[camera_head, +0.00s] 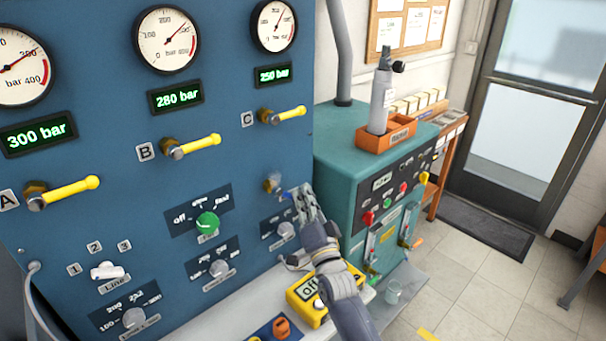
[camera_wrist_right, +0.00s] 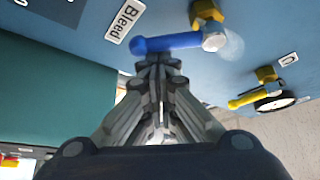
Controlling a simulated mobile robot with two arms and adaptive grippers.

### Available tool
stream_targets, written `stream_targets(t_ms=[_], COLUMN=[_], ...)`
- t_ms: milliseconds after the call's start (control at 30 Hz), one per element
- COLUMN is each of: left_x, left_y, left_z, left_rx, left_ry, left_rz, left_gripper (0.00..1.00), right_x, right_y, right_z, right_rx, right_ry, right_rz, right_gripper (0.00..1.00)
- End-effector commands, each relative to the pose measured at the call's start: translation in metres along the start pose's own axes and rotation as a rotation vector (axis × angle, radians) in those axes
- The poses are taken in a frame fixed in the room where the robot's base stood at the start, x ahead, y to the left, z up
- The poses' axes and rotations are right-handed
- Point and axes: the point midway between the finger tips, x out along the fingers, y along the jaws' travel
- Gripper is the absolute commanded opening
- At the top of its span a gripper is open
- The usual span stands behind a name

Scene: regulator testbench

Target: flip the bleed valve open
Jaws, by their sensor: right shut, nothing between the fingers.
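The bleed valve has a blue lever (camera_wrist_right: 165,43) on a brass body (camera_wrist_right: 205,12), beside a "Bleed" label (camera_wrist_right: 125,20) in the right wrist view. In the head view, the bleed valve (camera_head: 272,183) is on the blue panel below valve C, its lever partly hidden by my right gripper. My right gripper (camera_head: 303,192) is shut and empty, with its fingertips at the blue lever. In the right wrist view the fingertips (camera_wrist_right: 160,62) overlap the lever's edge near its free end; I cannot tell whether they touch. My left gripper is not in view.
Yellow-handled valves A (camera_head: 68,191), B (camera_head: 195,146) and C (camera_head: 287,115) are on the blue panel (camera_head: 95,150). A green knob (camera_head: 207,222) is left of my gripper. A yellow meter (camera_head: 306,304) sits on the shelf below. A teal cabinet (camera_head: 340,150) stands close on the right.

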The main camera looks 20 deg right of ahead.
Motion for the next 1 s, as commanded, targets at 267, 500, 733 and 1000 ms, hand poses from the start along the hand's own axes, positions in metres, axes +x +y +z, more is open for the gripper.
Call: stream_targets(t_ms=[267,500,733,1000], left_x=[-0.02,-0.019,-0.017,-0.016], left_y=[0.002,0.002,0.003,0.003], left_z=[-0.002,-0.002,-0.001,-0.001], left_rx=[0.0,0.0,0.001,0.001], left_ry=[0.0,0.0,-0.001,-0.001], left_rz=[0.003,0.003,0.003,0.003], left_gripper=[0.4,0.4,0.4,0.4], right_x=[-0.007,-0.014,-0.018,-0.021], right_y=[0.002,0.005,0.004,0.002], right_z=[0.012,0.024,0.031,0.036], right_rx=[0.224,0.21,0.208,0.208], right_ry=[0.0,-0.002,-0.002,-0.001], right_rz=[0.131,0.124,0.123,0.122], right_gripper=[0.0,0.0,0.0,0.0])
